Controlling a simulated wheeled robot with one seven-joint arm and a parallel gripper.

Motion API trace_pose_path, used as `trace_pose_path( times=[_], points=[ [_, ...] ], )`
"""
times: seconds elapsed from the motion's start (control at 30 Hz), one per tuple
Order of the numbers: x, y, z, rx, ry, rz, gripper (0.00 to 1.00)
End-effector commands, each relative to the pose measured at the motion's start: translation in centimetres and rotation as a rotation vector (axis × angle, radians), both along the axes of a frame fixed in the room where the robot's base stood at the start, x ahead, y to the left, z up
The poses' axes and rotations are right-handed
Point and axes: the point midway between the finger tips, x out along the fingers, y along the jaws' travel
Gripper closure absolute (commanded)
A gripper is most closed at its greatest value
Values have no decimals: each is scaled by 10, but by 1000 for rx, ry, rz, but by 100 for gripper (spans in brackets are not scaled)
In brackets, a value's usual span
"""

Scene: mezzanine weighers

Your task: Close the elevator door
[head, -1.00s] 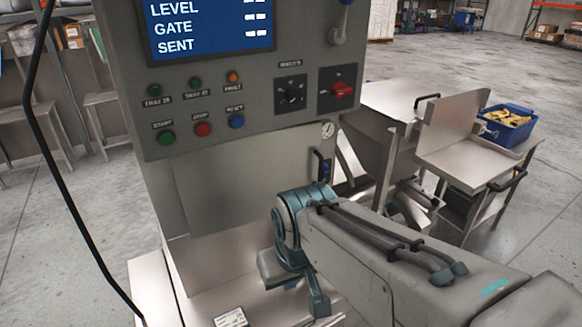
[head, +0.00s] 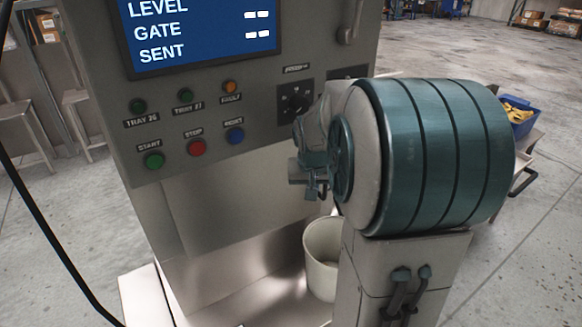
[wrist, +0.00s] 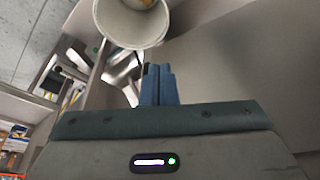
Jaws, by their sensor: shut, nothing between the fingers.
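I cannot pick out an elevator door with certainty in either view. A grey machine cabinet (head: 110,150) with a control panel stands in front of me in the head view. Below the panel is a plain metal front (head: 215,215). My gripper (head: 314,188) is in front of the cabinet's right side, below the rotary switch, small and partly hidden by my arm. In the wrist view its blue fingers (wrist: 157,72) are together and empty. A pale round container (wrist: 130,22) is just beyond the fingertips there. My arm hides the cabinet's right part.
A pale bucket (head: 322,255) stands on the metal base ledge (head: 150,298) below my gripper. A blue bin (head: 520,122) with yellow things is at the right, behind my arm. A black cable (head: 50,240) hangs at the left. Open floor (head: 440,58) lies behind.

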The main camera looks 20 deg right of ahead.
Motion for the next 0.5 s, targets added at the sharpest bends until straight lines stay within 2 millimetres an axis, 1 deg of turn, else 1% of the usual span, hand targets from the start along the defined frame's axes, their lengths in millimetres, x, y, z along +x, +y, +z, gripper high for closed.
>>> trace_pose_path(
  times=[0.03, 0.1, 0.2, 0.3, 0.37, 0.5],
  points=[
    [9, -17, -5, 7, -7, -32, 100],
    [18, -33, -10, 15, -19, -65, 100],
    [26, -48, -14, 21, -33, -91, 100],
    [30, -56, -18, 24, -39, -105, 100],
    [32, -58, -22, 24, -42, -108, 100],
    [37, -60, -38, 26, -39, -106, 100]
  ],
)
